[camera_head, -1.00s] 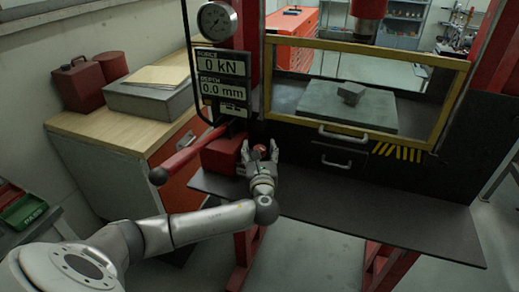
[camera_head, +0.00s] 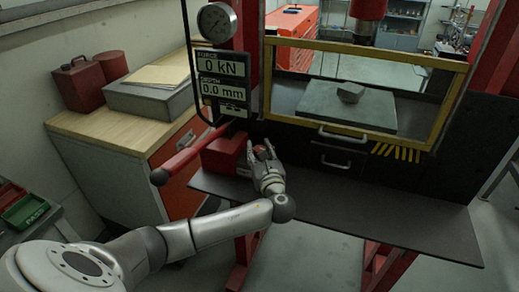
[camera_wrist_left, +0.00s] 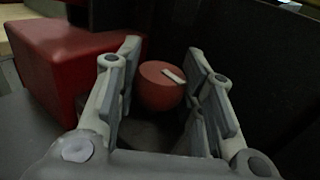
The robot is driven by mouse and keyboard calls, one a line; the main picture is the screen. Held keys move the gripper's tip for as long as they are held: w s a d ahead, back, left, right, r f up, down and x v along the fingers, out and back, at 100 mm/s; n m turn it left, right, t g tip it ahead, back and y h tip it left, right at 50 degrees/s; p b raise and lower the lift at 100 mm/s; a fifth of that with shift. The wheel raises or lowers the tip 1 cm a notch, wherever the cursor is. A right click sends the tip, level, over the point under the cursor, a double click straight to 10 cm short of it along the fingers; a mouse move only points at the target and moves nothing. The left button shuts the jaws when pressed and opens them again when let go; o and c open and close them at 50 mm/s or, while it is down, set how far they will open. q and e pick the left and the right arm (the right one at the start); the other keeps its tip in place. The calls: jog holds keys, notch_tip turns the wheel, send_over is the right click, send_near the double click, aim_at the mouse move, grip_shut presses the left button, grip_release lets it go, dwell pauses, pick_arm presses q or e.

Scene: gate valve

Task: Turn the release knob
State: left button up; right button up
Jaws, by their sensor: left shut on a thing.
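The release knob is a round red knob with a white mark on top; it sits between my left gripper's fingers in the left wrist view (camera_wrist_left: 162,90). Its white mark slants across the top. In the head view the knob is small and partly hidden by the fingers (camera_head: 260,150). My left gripper (camera_head: 261,149) is shut on the knob, one finger on each side; its fingers also frame the left wrist view (camera_wrist_left: 165,70). The knob is just right of a red pump block (camera_head: 224,154). My right gripper is not in view.
A red lever with a dark end (camera_head: 176,164) sticks out left of the block. The gauge (camera_head: 216,22) and display (camera_head: 222,80) stand above, reading 0 kN and 0.0 mm. A yellow-framed guard (camera_head: 365,132) is at the right. The dark shelf (camera_head: 370,210) is clear to the right.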

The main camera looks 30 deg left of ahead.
pick_arm(q)
jog(key=shift+n+g+y, duration=1.1)
jog(key=shift+n+g, duration=0.1)
jog(key=shift+g, duration=0.3)
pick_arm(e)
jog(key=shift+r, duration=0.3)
pick_arm(q)
jog(key=o, duration=1)
jog(key=shift+o, duration=0.2)
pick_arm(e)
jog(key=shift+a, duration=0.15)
